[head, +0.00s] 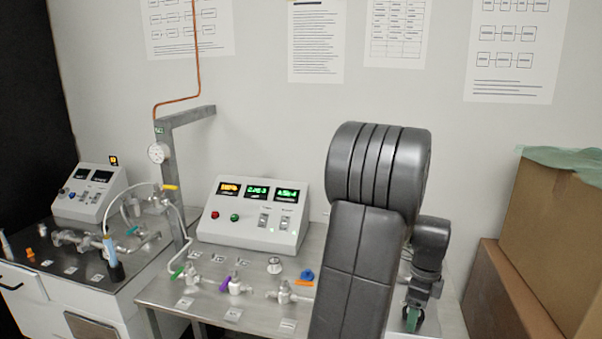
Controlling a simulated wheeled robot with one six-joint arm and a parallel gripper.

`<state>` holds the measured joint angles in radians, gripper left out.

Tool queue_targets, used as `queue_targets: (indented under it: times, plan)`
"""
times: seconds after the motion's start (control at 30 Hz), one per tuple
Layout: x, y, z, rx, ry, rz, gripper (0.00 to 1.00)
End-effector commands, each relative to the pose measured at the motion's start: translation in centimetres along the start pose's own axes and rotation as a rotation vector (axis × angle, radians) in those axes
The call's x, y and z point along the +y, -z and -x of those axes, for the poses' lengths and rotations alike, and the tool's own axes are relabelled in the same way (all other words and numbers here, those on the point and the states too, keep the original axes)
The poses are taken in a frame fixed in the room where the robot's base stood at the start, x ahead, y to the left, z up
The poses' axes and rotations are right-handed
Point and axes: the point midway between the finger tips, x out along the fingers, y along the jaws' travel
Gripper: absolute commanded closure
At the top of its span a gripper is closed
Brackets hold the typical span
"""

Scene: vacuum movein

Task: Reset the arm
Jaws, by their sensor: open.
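My arm rises through the right half of the head view, folded over at the top. My gripper (413,317) hangs down at the lower right, beyond my arm, over the right part of the steel table (158,291). It is small and partly seen, with a green fingertip showing, and I see nothing held in it. My arm hides part of the table and what may stand behind it.
A control box (254,216) with lit displays stands on the table. Several valves, including a purple-handled one (235,284), line its front. A pressure gauge (158,152) is on a grey post. Cardboard boxes (560,240) stand close at right. A second bench (60,270) is left.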

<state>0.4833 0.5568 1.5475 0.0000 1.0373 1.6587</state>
Motion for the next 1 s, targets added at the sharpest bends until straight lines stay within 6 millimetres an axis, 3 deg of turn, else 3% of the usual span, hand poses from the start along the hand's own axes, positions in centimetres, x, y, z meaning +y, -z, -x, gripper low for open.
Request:
queue_targets:
  times: [1.0]
  plan:
    - [-0.33,-0.16,0.0,0.0,0.0,0.832,0.3]
